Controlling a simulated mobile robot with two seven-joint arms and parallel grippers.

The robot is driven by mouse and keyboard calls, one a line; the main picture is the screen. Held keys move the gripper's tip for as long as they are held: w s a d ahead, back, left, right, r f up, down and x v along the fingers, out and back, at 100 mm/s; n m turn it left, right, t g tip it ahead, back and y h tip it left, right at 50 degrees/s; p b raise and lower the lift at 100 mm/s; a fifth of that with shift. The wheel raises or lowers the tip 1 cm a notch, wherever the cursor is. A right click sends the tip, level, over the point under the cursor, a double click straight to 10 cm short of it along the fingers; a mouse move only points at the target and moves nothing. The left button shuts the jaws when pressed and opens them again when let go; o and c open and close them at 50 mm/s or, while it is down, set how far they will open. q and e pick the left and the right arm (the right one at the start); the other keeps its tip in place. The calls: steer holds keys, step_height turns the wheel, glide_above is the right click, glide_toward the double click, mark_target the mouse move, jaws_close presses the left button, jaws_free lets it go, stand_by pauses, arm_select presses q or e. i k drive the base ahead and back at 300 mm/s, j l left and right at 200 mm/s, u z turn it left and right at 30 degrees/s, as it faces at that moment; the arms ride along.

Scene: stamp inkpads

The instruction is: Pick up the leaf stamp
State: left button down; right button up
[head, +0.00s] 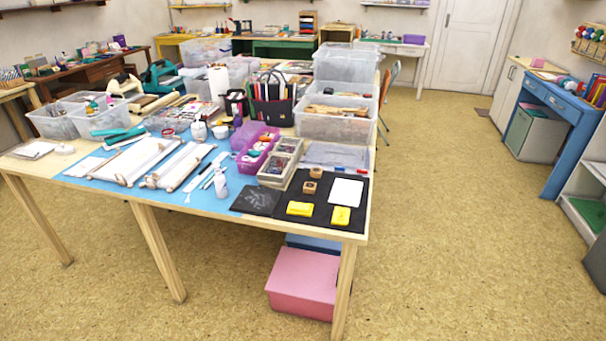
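Two small wooden block stamps stand on the black mat (275,228) at the table's near right corner. The farther stamp (316,173) is close to the mat's back edge. The nearer stamp (309,187) is just in front and slightly left of it. Both are too small to tell which one bears the leaf. Two yellow inkpads lie nearer the front edge, a left one (299,209) and a right one (341,216). A white card (345,191) lies to the right of the stamps. Neither of my grippers is in view.
The wooden table (355,238) is crowded left of and behind the mat. A clear divided box (276,172) stands close left of the stamps. Pink and blue boxes (303,283) sit under the corner. The floor (450,250) to the right is open.

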mark_target(316, 172)
steer(key=k+u, duration=0.1)
steer(key=u, duration=1.2)
steer(key=l+u, duration=0.4)
steer(key=l, duration=0.3)
steer(key=k+l, duration=0.1)
steer(key=l, duration=0.45)
steer(key=k+l, duration=0.1)
steer(key=l, duration=0.5)
steer(key=k+l, duration=0.1)
steer(key=l, duration=0.45)
